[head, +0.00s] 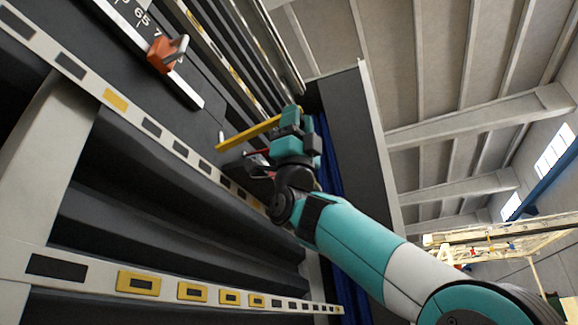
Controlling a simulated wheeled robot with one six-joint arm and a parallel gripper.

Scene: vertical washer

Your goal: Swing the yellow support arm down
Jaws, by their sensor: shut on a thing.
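The yellow support arm (246,133) is a narrow bar near the middle of the head view. It slants from lower left up to the right, its right end meeting the teal end of my arm. My gripper (283,121) is at that right end and is shut on the support arm. The fingertips are small and mostly hidden by my wrist, so the exact grip does not show. The bar's left end is free in view, close to the dark machine face.
The tall dark washer (180,215) fills the left, with pale rails bearing black and yellow plates. An orange clamp (168,53) sits on a numbered scale above left. A dark panel (345,140) and blue curtain stand behind my arm. Open hall space lies to the right.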

